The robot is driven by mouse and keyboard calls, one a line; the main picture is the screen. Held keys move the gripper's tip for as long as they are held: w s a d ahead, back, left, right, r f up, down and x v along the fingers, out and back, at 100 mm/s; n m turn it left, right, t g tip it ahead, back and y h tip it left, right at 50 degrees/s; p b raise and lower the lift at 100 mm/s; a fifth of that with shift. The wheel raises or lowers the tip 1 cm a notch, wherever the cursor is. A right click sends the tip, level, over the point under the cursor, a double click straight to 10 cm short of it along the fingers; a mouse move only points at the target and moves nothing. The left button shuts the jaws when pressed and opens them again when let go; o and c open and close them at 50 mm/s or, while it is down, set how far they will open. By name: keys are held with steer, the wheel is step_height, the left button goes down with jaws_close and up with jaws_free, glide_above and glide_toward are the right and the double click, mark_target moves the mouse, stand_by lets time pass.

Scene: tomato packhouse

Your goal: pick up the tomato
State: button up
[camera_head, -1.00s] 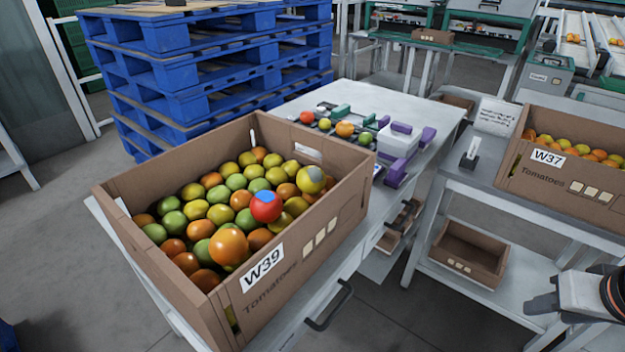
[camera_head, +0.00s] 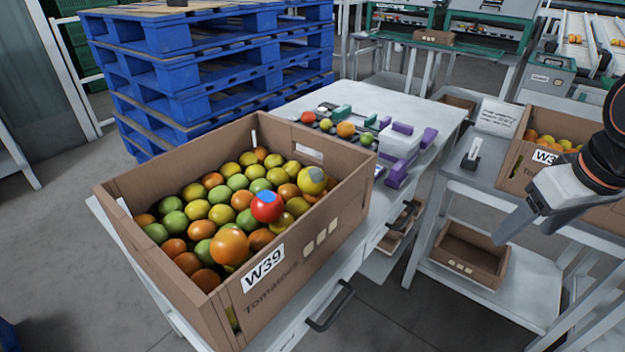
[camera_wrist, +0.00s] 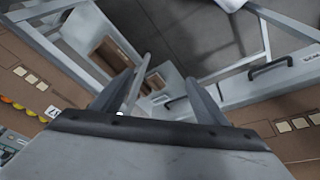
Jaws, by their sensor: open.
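Tomatoes of green, yellow, orange and red fill the cardboard crate W39 (camera_head: 200,318) on the table at the left. A red tomato (camera_head: 264,212) with a blue patch on top lies on the heap. A large orange tomato (camera_head: 229,246) and a yellow one with a grey patch (camera_head: 313,179) also stand out on top. I cannot tell which tomato is meant. My gripper (camera_head: 515,228) is at the right, in front of crate W37, well away from crate W39. In the wrist view my gripper (camera_wrist: 158,100) shows two spread fingers with nothing between them.
Crate W37 (camera_head: 512,170) with tomatoes stands on the right table, partly hidden by my arm. An empty box (camera_head: 462,262) sits on the shelf below. Small tomatoes and purple-and-white equipment (camera_head: 400,140) stand on the left table. Blue pallets (camera_head: 205,70) are stacked behind.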

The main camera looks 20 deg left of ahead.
steer(key=w+a+r+n+g, duration=0.1)
steer(key=w+a+r+n, duration=0.3)
steer(key=a+r, duration=0.4)
step_height(320, 180, up, 10)
steer(key=n+g, duration=0.2)
steer(key=n, duration=0.9)
glide_above(314, 170)
steer(key=shift+h, duration=0.4)
step_height(314, 170, down, 18)
steer(key=shift+r, duration=0.15)
steer(key=shift+c, duration=0.3)
steer(key=c, duration=0.8)
